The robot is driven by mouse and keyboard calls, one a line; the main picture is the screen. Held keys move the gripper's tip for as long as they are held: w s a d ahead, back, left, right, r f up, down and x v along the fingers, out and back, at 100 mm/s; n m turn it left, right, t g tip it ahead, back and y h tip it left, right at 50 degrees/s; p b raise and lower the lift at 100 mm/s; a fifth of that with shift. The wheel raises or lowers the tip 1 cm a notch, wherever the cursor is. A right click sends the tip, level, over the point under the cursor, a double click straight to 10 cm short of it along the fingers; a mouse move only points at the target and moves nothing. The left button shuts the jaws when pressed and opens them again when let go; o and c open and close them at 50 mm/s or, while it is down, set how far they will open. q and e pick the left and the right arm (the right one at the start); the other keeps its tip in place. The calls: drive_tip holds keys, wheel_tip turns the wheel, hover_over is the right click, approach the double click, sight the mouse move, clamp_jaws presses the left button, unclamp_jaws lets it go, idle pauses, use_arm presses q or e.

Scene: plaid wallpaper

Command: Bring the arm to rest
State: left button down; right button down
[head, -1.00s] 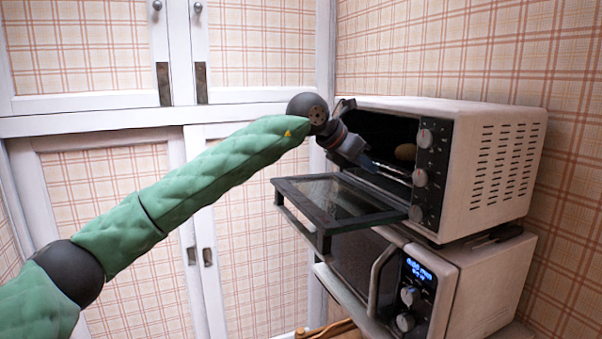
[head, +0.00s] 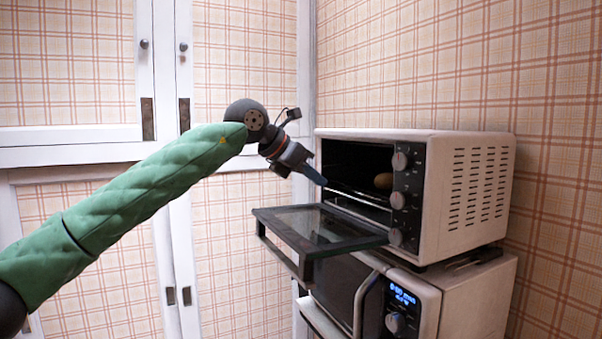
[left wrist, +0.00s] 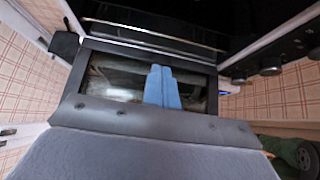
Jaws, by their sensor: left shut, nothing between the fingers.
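My left gripper (head: 319,178) is in front of the open mouth of the toaster oven, above its lowered glass door (head: 322,226). Its blue fingers (left wrist: 162,87) are together and empty in the left wrist view, with the glass door behind them. The green sleeved arm (head: 140,198) reaches in from the left, angled upward. The white toaster oven (head: 468,190) is open. My right gripper is not in view.
The toaster oven stands on a white microwave (head: 440,300) with a lit blue display. White cupboard doors with plaid panels (head: 70,75) are behind the arm. Plaid wall is behind the ovens. The space left of the oven door is free.

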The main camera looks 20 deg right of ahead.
use_arm(q)
drive_tip(key=shift+b+v, duration=0.4)
drive_tip(key=shift+v, duration=1.75)
